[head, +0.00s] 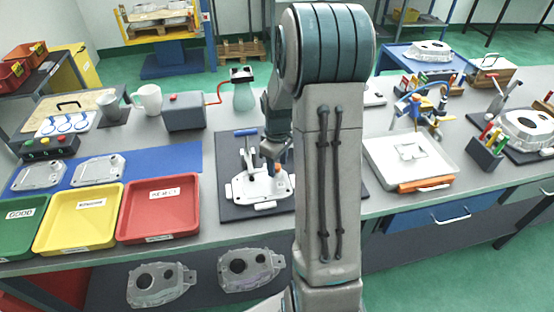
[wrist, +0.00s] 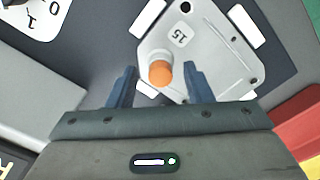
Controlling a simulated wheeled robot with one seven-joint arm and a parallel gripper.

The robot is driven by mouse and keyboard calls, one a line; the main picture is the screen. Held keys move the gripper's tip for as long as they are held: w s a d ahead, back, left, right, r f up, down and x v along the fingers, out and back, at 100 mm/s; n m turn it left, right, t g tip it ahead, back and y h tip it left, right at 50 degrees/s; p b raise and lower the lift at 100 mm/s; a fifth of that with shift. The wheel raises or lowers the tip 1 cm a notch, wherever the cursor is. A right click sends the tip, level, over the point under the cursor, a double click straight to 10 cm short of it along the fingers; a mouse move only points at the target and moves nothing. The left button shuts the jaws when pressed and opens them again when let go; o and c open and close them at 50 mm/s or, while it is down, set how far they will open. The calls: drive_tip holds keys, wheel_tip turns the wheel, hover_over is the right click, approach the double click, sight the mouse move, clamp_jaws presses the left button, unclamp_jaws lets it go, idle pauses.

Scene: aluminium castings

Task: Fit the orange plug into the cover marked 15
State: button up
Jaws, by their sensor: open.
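The grey cover marked 15 (wrist: 205,50) lies on a dark mat in the wrist view, with the marking upside down. It also shows in the head view (head: 258,190), partly behind my arm. The orange plug (wrist: 160,74) stands at the cover's near edge in the wrist view. I cannot tell how deep it sits in the cover. My gripper (wrist: 159,71) is open, with one blue finger on each side of the plug and gaps between. In the head view my gripper (head: 270,164) is low over the cover, partly hidden by my arm.
White blocks surround the cover on the mat (head: 233,158). A blue-handled clamp (head: 245,132) stands behind it. The red tray (head: 160,210) and yellow tray (head: 78,218) are to the left. A white tray (head: 410,160) is to the right. Two castings lie on the lower shelf.

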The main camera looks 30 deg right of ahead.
sight(277, 166)
wheel_tip(277, 166, up, 14)
drive_tip(key=shift+b, duration=0.45)
drive_tip(key=shift+f, duration=0.1)
drive_tip(key=s+a+m+t, duration=0.1)
drive_tip(key=s+a+m, duration=0.2)
drive_tip(key=s+a, duration=0.4)
drive_tip(key=s+a+r+m+t, duration=0.1)
drive_tip(key=s+a+m+t, duration=0.1)
drive_tip(key=s+a, duration=0.5)
drive_tip(key=shift+s+m, duration=0.4)
drive_tip(key=shift+s, duration=2.1)
drive_tip(key=shift+a+r, duration=0.1)
